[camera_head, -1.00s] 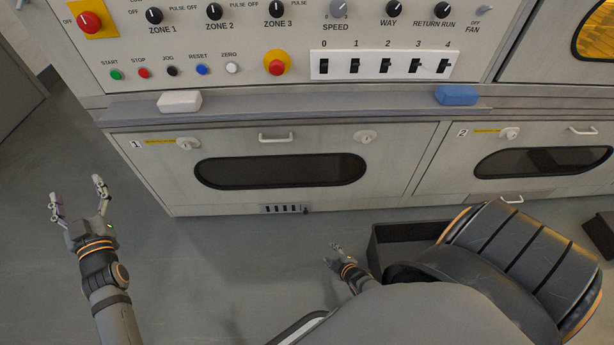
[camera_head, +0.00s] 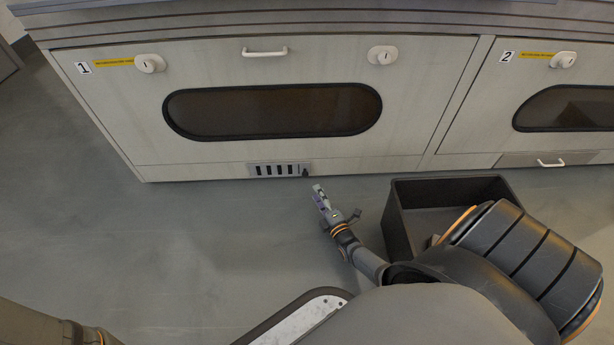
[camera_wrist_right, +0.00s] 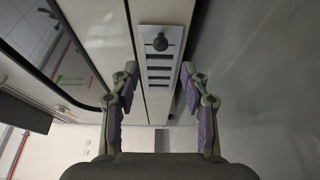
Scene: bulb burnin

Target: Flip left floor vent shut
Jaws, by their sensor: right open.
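The left floor vent (camera_head: 274,170) is a small grey plate with several dark slots, low on the front under door 1. It carries a small dark knob (camera_head: 305,172) at its right end. In the right wrist view the vent (camera_wrist_right: 159,87) runs lengthwise between my fingers, with the round dark knob (camera_wrist_right: 160,42) at its far end. The slots look dark. My right gripper (camera_head: 337,203) is open and empty, just in front of and a little right of the vent, apart from it. My left gripper is outside the head view; only part of its arm shows at the lower left.
Door 1 (camera_head: 420,110) with its dark oval window (camera_head: 272,110) is above the vent. A dark open bin (camera_head: 394,222) stands on the floor right of my right gripper. A second vent plate (camera_head: 520,160) is under door 2. The floor to the left is clear.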

